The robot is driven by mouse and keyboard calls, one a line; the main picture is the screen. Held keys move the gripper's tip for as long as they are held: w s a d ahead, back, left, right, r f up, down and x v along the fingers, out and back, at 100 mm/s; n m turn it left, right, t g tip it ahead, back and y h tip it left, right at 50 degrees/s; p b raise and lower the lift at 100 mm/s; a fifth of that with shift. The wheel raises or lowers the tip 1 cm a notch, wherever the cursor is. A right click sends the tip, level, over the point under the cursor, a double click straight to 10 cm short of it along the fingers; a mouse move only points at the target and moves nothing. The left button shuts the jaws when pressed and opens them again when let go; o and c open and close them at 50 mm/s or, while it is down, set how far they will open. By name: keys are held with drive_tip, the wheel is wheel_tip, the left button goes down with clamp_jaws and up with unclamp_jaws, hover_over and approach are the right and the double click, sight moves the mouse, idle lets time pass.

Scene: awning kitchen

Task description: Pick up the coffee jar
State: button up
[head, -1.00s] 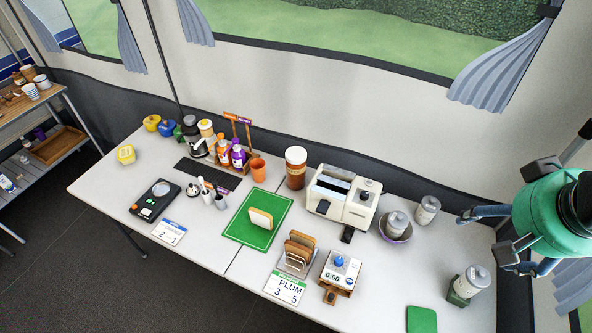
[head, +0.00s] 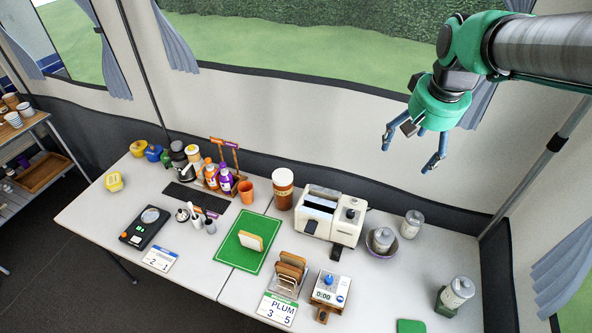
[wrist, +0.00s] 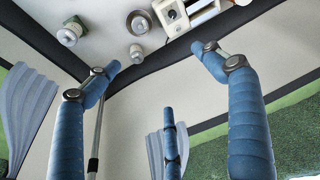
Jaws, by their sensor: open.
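A brown jar with a white lid and a pale label (head: 283,188), which looks like the coffee jar, stands upright at the back of the table, left of the toaster. I cannot read its label. I do not make it out in the wrist view. My gripper (head: 412,152) is open and empty, high up in front of the tent wall, to the right of the jar and well apart from it. Its blue fingers are spread in the wrist view (wrist: 160,95).
A cream toaster (head: 331,217) stands right of the jar, an orange cup (head: 245,192) left of it. Grey-lidded jars stand at the right: one in a bowl (head: 381,240), one behind (head: 412,223), one in a green holder (head: 456,294). A green board (head: 236,256) lies in front.

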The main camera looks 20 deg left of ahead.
drive_tip(key=w+a+f+n+p, duration=0.15)
drive_tip(key=w+a+f, duration=0.35)
drive_tip(key=w+a, duration=0.5)
drive_tip(key=n+g+p, duration=0.2)
drive_tip(key=g+p, duration=0.1)
drive_tip(key=p, duration=0.3)
hover_over(282, 175)
drive_tip(key=shift+h, duration=0.4)
drive_tip(key=f, duration=2.6)
drive_tip(key=shift+d+f, duration=0.25)
drive_tip(key=shift+d, duration=0.05)
drive_tip(key=shift+s+a+f, duration=0.1)
drive_tip(key=shift+a+f, duration=0.15)
drive_tip(key=shift+f, duration=0.05)
drive_tip(key=shift+f, duration=4.25)
drive_tip(key=shift+f, duration=0.1)
